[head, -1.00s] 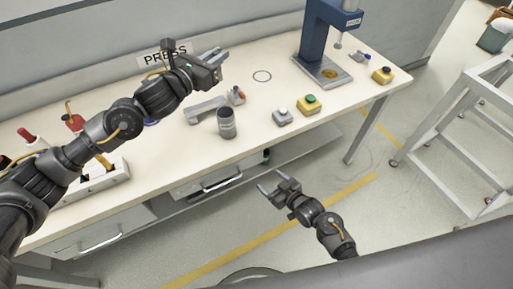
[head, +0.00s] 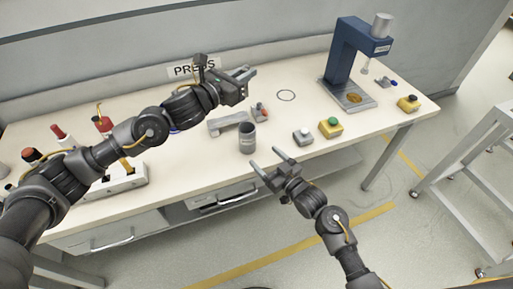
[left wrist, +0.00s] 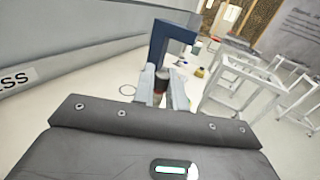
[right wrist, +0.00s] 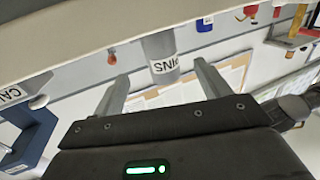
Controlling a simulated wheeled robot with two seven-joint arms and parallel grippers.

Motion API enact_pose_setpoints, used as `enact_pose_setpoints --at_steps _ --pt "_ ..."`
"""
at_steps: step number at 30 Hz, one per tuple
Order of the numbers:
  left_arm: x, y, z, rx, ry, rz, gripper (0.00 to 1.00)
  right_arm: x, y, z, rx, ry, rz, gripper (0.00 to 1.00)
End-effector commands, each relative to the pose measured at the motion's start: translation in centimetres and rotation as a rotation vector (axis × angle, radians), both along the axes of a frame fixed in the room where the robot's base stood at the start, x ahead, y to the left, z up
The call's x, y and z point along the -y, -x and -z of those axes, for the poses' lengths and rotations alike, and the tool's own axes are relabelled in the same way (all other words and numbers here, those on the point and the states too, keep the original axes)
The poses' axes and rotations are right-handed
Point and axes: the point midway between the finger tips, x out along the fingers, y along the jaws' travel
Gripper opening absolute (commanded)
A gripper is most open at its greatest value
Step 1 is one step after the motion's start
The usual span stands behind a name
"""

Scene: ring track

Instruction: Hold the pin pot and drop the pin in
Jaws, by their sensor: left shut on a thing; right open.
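The pin pot (head: 248,139) is a grey upright cylinder near the front edge of the bench. In the right wrist view its label reads PINS (right wrist: 160,58). My right gripper (head: 267,158) is open and empty just in front of the pot, apart from it; its fingers point towards the pot. My left gripper (head: 248,73) is shut over the back of the bench, higher than the pot. In the left wrist view it grips a small dark piece (left wrist: 162,82), seemingly the pin; its lower end is hard to make out.
A blue press (head: 345,60) stands at the back right. A grey button box (head: 303,137), a yellow box with a green button (head: 330,128) and a grey bracket-like part (head: 228,122) lie near the pot. A drawer front (head: 225,197) is below the bench edge.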

Motion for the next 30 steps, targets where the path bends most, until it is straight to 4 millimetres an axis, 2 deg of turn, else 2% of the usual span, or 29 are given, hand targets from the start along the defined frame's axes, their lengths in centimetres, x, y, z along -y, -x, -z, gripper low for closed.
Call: enact_pose_setpoints --at_steps 6,12,18,26,27,30 --pt "0.0 0.0 0.0 0.001 0.001 0.000 0.00 -2.5 -3.6 -0.1 0.000 -0.001 0.001 0.76" --pt "0.0 0.0 0.0 0.001 0.001 0.000 0.00 -4.1 -5.8 0.0 -0.001 -0.001 0.001 0.76" --pt "0.0 0.0 0.0 0.001 0.001 0.000 0.00 -4.8 -6.8 0.0 0.000 0.000 0.000 0.76" --pt "0.0 0.0 0.0 0.001 0.001 0.000 0.00 -4.8 -6.9 0.0 0.000 0.000 0.000 0.76" --pt "0.0 0.0 0.0 0.001 0.001 0.000 0.00 -4.8 -6.9 0.0 0.000 0.000 0.000 0.74" --pt "0.0 0.0 0.0 0.001 0.001 0.000 0.00 -4.8 -6.9 0.0 0.000 0.000 0.001 0.61"
